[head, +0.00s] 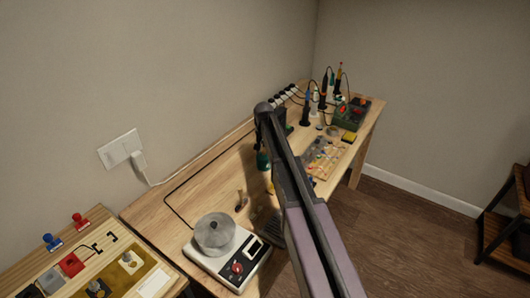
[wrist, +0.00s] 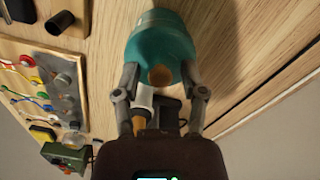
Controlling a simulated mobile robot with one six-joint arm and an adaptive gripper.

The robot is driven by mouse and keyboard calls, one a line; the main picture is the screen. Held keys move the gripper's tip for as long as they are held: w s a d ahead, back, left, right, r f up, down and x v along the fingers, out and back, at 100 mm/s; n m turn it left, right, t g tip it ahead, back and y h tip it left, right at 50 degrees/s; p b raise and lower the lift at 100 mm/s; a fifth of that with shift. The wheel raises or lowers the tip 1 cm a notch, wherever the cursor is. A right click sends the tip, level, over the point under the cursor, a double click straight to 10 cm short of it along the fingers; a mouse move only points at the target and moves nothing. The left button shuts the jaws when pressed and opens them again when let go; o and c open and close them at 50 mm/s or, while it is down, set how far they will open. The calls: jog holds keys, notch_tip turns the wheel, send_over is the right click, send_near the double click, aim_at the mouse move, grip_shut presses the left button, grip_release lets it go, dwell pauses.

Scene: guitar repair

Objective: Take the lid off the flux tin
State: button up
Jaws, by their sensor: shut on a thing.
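In the wrist view my gripper (wrist: 160,76) is closed around a rounded teal thing (wrist: 160,40) with a brown round patch on its near side, one finger on each side. The teal thing shows in the head view (head: 262,160) beside my arm, partly covered. I cannot tell whether it is the flux tin, and no separate lid can be made out. A small round tan thing (head: 333,130) sits by a yellow block (head: 349,137) at the far end of the bench.
The wooden bench (head: 175,205) runs along the wall. A metal pot (head: 214,233) stands on a white heater (head: 232,262) at the near end. A board with coloured wires (head: 322,160) and a green box (head: 360,110) lie at the far end.

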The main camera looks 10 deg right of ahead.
jog(key=shift+r, duration=0.4)
grip_shut()
notch_tip(320, 180, up, 2)
jog(key=p, duration=0.2)
jog(key=shift+p, duration=0.3)
jog(key=s+a+r+p, duration=0.1)
jog(key=s+a, duration=0.1)
jog(key=s, duration=0.5)
jog(key=s+a, duration=0.3)
jog(key=s, duration=0.5)
jog(key=shift+r+p, duration=0.35)
jog(key=shift+r, duration=0.05)
jog(key=shift+a+r, duration=0.1)
jog(key=shift+r, duration=0.05)
notch_tip(320, 180, up, 19)
jog(key=p, duration=1.9)
jog(key=shift+a, duration=0.1)
